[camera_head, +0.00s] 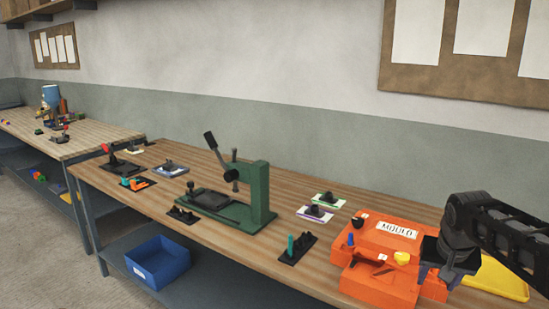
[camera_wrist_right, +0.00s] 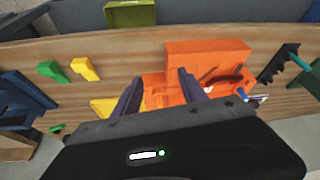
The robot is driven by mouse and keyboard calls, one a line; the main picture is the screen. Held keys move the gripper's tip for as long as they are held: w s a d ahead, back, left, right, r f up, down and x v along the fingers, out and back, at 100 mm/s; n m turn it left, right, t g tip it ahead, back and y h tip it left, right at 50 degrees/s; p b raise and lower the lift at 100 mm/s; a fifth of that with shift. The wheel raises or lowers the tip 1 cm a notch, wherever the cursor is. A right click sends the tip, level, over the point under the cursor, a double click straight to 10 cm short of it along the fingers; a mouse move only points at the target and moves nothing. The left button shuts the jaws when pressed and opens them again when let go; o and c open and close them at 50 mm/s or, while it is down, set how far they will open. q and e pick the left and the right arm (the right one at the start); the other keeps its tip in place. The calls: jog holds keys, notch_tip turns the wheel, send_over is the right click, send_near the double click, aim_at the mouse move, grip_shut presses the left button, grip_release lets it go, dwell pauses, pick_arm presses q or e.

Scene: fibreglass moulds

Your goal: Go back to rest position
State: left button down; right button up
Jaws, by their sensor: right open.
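My right gripper (camera_head: 440,275) comes in from the right in the head view, beside the right side of the orange mould (camera_head: 385,235) with its white MOULD label. The orange mould also shows there (camera_wrist_right: 205,62), beyond the fingers. A yellow knob (camera_head: 402,258) and a small blue piece (camera_head: 351,240) sit on the mould in the head view. My left gripper does not show in either view.
A green lever press (camera_head: 262,195) stands mid-table. A black holder with a teal peg (camera_head: 297,248) lies left of the mould. A yellow tray (camera_head: 505,278) lies at right, behind my arm. A blue bin (camera_head: 158,262) sits on the lower shelf. Small labelled pads (camera_head: 318,213) lie behind the holder.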

jog(key=s+a+f+n+g+y, duration=0.1)
jog(key=a+f, duration=0.6)
jog(key=f, duration=0.3)
jog(key=s+a+f+n+y, duration=0.1)
jog(key=a+f+y, duration=0.1)
jog(key=a+f, duration=0.6)
jog(key=s+a+f+n+g+y, duration=0.15)
jog(key=a+f, duration=0.35)
jog(key=f, duration=0.7)
jog(key=s+a+f, duration=0.4)
jog(key=s, duration=0.3)
jog(key=s+a+f+y, duration=0.1)
jog(key=s+a+f, duration=0.3)
jog(key=s, duration=0.3)
jog(key=s+a+f, duration=0.4)
jog(key=s+f, duration=0.1)
jog(key=s, duration=0.3)
jog(key=shift+a+g, duration=0.3)
jog(key=shift+g, duration=0.15)
jog(key=shift+y, duration=0.25)
